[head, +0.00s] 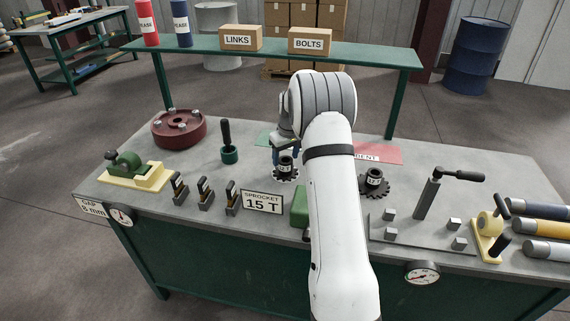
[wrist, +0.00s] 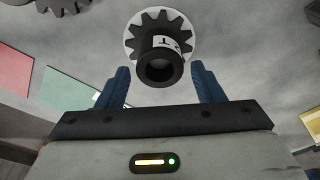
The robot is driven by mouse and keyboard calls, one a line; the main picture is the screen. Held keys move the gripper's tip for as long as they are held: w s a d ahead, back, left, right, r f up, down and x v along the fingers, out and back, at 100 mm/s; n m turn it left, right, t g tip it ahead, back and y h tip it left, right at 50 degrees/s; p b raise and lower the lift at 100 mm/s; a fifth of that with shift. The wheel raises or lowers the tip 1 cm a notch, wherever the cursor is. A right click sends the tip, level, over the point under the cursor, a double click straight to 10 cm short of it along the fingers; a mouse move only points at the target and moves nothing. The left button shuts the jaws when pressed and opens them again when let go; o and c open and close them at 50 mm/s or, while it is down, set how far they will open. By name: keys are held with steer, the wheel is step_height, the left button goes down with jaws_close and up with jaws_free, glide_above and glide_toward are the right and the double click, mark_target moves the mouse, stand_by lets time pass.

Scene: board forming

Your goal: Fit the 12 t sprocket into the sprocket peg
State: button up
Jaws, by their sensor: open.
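A dark toothed sprocket (head: 285,176) with a tall hub lies on a white disc on the bench. In the wrist view this sprocket (wrist: 158,46) shows its hub and part of a label ending in "T"; the number is not readable. My gripper (head: 286,154) is open above it, and in the wrist view my gripper (wrist: 160,82) has its blue fingers on either side of the hub, apart from it. A second, larger dark sprocket (head: 374,186) with a labelled hub lies to the right, behind my arm. I cannot make out the sprocket peg; my arm hides part of the bench.
A sign reading "SPROCKET 15 T" (head: 262,201) stands at the front. A green block (head: 299,207) is close to my arm. A lever fixture (head: 425,232) is on the right, a dark-handled tool (head: 228,153) and a red wheel (head: 180,129) on the left.

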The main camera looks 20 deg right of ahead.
steer(key=shift+s+r, duration=0.15)
steer(key=shift+r, duration=0.8)
steer(key=shift+s+r, duration=0.1)
steer(key=shift+r, duration=0.85)
